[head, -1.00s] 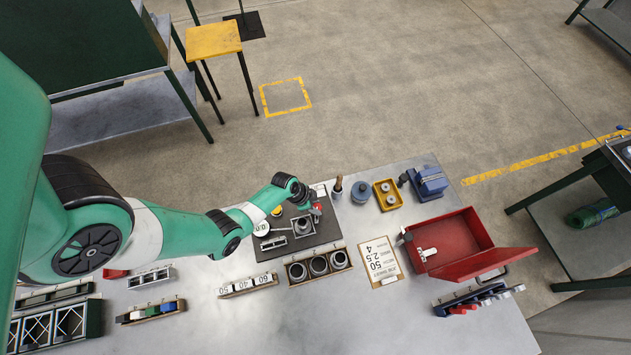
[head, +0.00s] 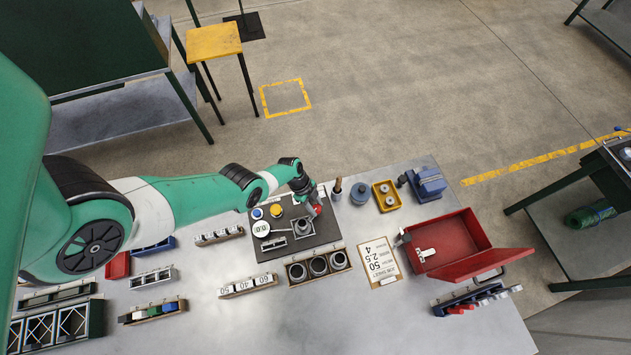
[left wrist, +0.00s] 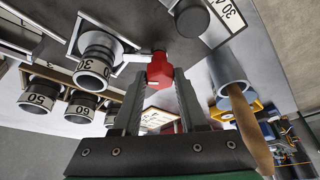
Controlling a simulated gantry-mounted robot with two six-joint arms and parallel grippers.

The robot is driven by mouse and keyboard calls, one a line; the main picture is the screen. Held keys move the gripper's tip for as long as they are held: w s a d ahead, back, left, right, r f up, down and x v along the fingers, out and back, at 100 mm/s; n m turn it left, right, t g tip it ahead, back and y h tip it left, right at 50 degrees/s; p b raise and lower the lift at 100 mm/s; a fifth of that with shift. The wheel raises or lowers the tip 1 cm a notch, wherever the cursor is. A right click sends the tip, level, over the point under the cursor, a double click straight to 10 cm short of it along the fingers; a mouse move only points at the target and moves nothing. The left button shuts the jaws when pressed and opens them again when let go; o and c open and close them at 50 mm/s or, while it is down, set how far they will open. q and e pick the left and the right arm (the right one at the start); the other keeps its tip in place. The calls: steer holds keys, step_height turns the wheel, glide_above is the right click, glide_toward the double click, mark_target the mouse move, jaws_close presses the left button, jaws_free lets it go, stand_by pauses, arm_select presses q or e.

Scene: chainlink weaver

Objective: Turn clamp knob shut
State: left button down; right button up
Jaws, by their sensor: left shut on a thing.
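The red clamp knob (head: 317,210) is at the right side of the dark fixture plate (head: 271,243). My left gripper (head: 313,203) is shut on the knob. In the left wrist view the red knob (left wrist: 160,68) sits between the two fingertips of the left gripper (left wrist: 160,80). A grey ring marked 30 (left wrist: 97,62) sits in a metal frame just left of the knob in that view; in the head view the ring (head: 303,227) is beside the gripper. The knob's far side is hidden. My right gripper is not in view.
A white dial (head: 261,228) and blue and yellow buttons are on the plate. A rack of rings (head: 318,267) stands in front. A wooden-handled tool (head: 337,186) in a holder stands close right of the gripper. An open red toolbox (head: 447,243) is farther right.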

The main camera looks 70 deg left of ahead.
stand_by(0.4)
arm_select(q)
steer(key=shift+c, duration=2.3)
jaws_free()
